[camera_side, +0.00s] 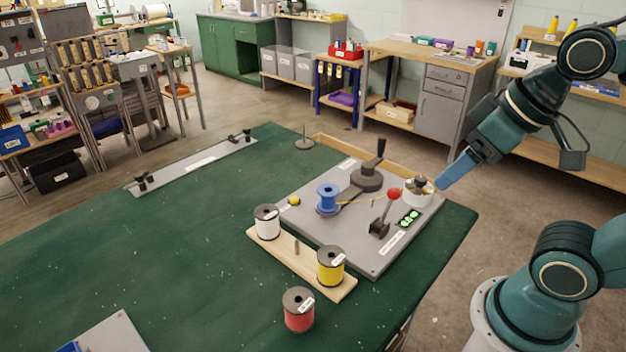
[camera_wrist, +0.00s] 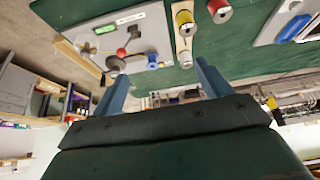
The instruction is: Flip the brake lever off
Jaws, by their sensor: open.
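The brake lever (camera_side: 386,214) has a red ball knob and a dark base. It stands tilted on the grey plate (camera_side: 370,264), beside a green-lit display (camera_side: 409,218). Its red knob also shows in the wrist view (camera_wrist: 121,53). My gripper (camera_side: 441,186) is open and empty, above and to the right of the lever at the plate's right end, apart from it. In the wrist view its two blue fingers (camera_wrist: 160,85) are spread wide with nothing between them.
The plate also carries a blue spool (camera_side: 327,199), a dark crank (camera_side: 372,170) and a white round part (camera_side: 418,191) near my gripper. White (camera_side: 267,222) and yellow (camera_side: 330,266) spools stand on a wooden board. A red spool (camera_side: 299,310) stands in front.

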